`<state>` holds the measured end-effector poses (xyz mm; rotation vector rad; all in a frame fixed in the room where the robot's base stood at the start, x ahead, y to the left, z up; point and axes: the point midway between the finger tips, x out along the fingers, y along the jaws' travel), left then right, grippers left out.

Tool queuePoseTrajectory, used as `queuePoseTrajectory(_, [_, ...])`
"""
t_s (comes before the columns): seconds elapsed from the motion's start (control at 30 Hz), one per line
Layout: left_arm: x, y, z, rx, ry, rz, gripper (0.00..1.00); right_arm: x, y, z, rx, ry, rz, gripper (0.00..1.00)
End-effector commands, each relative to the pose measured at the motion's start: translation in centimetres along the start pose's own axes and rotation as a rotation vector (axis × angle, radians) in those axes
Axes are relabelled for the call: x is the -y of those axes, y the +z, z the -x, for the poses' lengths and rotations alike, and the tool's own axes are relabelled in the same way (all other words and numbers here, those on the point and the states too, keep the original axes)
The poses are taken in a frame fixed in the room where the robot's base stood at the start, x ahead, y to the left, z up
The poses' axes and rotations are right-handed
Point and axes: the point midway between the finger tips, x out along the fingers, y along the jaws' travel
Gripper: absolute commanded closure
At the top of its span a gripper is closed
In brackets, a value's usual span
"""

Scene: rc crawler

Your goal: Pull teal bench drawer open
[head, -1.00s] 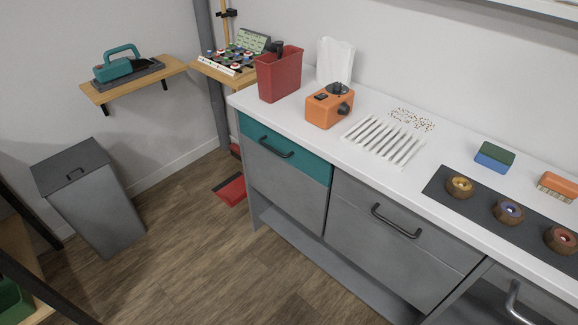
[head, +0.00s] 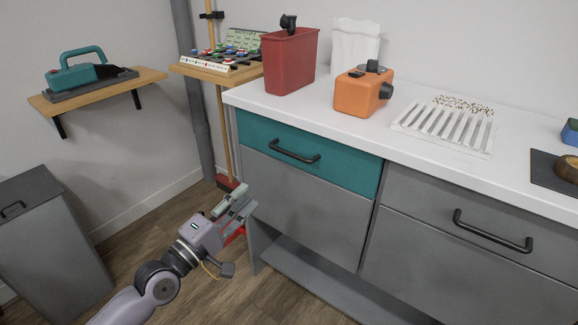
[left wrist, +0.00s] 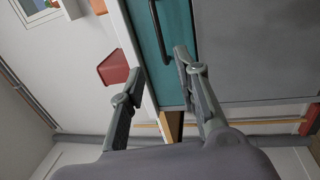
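The teal bench drawer (head: 345,166) sits flush in the bench, below the left part of the white counter. Its black bar handle (head: 294,152) runs across its front. In the left wrist view the teal front (left wrist: 174,84) and the dark handle (left wrist: 160,35) show beyond the fingers. My left gripper (head: 243,199) is in front of the bench's left end, lower than the handle and left of it, apart from it. In the left wrist view its two fingers (left wrist: 158,70) are spread with nothing between them. My right gripper is out of view.
The white counter (head: 350,140) overhangs the drawer and holds a red bin (head: 289,62) and an orange device (head: 362,92). A grey drawer (head: 425,215) with a black handle is to the right. A grey bin (head: 50,240) stands left.

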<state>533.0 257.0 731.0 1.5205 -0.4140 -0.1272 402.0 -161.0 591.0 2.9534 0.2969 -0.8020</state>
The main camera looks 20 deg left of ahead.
Motion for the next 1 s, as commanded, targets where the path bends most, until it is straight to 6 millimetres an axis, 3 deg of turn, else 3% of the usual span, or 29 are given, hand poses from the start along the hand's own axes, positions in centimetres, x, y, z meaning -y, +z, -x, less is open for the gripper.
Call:
queuePoseTrajectory(0.17, [-0.5, 0.0, -1.9, 0.000, 0.009, 0.005, 0.70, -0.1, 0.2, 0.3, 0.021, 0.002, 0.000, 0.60])
queuePoseTrajectory(0.53, [-0.4, 0.1, -9.3, 0.001, 0.008, 0.003, 0.70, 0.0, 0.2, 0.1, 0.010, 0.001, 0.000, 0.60])
queuePoseTrajectory(0.8, [-0.2, 0.1, -14.6, 0.001, 0.005, 0.001, 0.70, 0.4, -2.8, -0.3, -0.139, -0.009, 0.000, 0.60])
queuePoseTrajectory(1.0, [-0.1, 0.1, -16.7, 0.001, 0.003, 0.001, 0.70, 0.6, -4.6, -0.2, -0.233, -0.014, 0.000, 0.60])
